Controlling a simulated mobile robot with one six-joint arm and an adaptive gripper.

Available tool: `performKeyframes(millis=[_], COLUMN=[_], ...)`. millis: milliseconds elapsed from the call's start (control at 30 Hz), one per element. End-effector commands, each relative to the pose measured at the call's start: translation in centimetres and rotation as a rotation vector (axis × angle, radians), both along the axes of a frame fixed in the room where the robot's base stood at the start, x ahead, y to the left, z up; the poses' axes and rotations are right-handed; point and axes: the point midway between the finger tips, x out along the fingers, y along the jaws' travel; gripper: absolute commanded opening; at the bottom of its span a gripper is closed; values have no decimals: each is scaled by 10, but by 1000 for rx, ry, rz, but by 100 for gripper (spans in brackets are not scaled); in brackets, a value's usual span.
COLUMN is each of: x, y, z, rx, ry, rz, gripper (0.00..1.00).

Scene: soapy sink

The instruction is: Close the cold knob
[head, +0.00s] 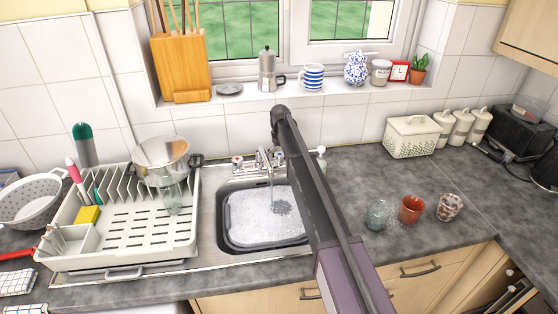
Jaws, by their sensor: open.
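The tap (265,157) stands at the back of the sink, with a thin stream of water seeming to fall from its spout. The other knob (238,162), with a red mark, is on the left. My arm crosses the view from the bottom right up to a dark joint above the tap. My gripper cannot be made out; the arm hides what lies behind it.
The sink (226,243) holds a grey basin of foamy water. A dish rack (130,262) with a pan and a glass is at left. Three cups, including a red one (411,209), stand right of the arm. The sill holds a mug (313,77).

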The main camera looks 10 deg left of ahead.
Motion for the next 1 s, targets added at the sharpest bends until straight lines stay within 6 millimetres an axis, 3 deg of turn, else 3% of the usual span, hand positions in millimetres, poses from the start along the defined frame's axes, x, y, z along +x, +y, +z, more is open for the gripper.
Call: performKeyframes(millis=[567, 833, 900, 933, 1000], x=[0, 0, 0, 2, 0], y=[-1, -1, -1, 8, 2], z=[-8, -8, -8, -8, -8], rx=[0, 0, 1, 1, 3], ry=[0, 0, 1, 1, 2], rz=[-1, -2, -2, 0, -2], gripper=[100, 20, 20, 20, 20])
